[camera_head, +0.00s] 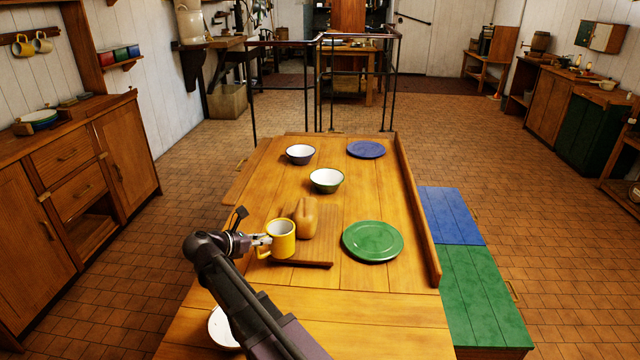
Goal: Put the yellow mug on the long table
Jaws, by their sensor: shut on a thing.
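The yellow mug (284,242) has a white inside and is upright at the left of the long table (330,318). My gripper (264,240) comes in from the left and is shut on the mug. The mug shows against the near end of a wooden board (312,252) that lies on the table. I cannot tell whether its base touches the board or is held a little above it. My arm hides part of the table's near left side.
A tan loaf-like thing (306,220) sits right behind the mug. A green plate (373,241), two bowls (326,181) (300,155) and a blue plate (366,149) are on the table. A white dish (221,330) is partly hidden by my arm. A raised rim (414,205) edges the right side.

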